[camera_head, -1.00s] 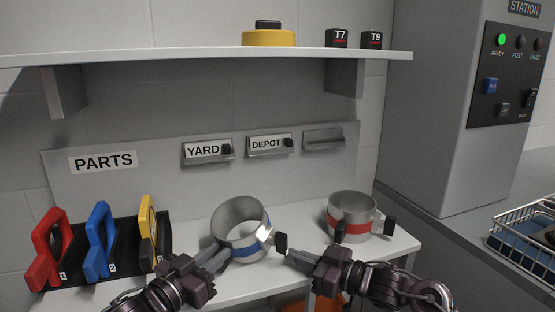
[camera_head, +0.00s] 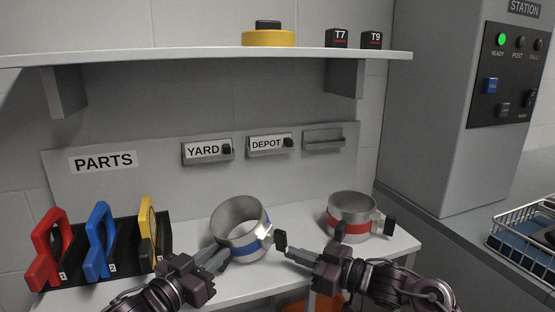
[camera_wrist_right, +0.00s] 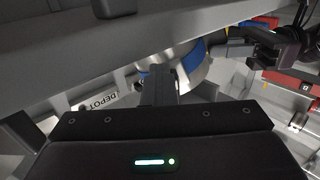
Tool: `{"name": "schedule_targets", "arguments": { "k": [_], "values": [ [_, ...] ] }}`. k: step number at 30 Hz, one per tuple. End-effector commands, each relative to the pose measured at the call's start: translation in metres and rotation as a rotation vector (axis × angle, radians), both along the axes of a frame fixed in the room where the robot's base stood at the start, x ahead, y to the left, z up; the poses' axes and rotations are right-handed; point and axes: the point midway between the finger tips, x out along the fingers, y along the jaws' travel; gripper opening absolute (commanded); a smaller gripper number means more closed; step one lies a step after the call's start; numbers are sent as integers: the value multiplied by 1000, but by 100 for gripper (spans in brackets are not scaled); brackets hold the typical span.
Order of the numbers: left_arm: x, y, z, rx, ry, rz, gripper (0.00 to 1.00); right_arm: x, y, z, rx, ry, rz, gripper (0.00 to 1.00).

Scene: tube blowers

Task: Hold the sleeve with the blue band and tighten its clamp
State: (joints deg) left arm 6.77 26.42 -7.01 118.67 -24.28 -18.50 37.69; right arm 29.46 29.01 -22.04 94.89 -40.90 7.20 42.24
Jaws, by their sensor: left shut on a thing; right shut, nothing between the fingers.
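The sleeve with the blue band (camera_head: 243,247) is an open metal ring standing on the bench. It also shows in the right wrist view (camera_wrist_right: 190,66). Its clamp (camera_head: 268,234) is on its right side and ends in a black knob (camera_head: 280,239). My left gripper (camera_head: 222,257) is shut on the sleeve's lower left side. My right gripper (camera_head: 291,252) is shut and empty, with its fingertips just below and right of the knob. I cannot tell whether they touch it.
A sleeve with a red band (camera_head: 349,229) and its own black knob (camera_head: 389,227) stands to the right. Red, blue and yellow handled parts sit in a black rack (camera_head: 127,240) at left. A shelf (camera_head: 205,54) hangs above. A wire basket (camera_head: 524,232) is far right.

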Motion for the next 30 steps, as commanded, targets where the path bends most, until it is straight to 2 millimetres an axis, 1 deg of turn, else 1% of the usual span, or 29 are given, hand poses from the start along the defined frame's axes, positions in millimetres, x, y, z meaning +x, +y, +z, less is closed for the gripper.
{"name": "schedule_targets", "arguments": {
  "k": [1,16,30],
  "values": [
    [-1,-1,-2,4,3,-4,0,-1,2,3,5,-6,5,0],
    [-1,-2,-2,5,4,-6,0,-4,4,2,5,-7,6,0],
    [-1,-2,-2,4,3,-4,0,-16,11,0,5,-6,8,0]
  ]
}}
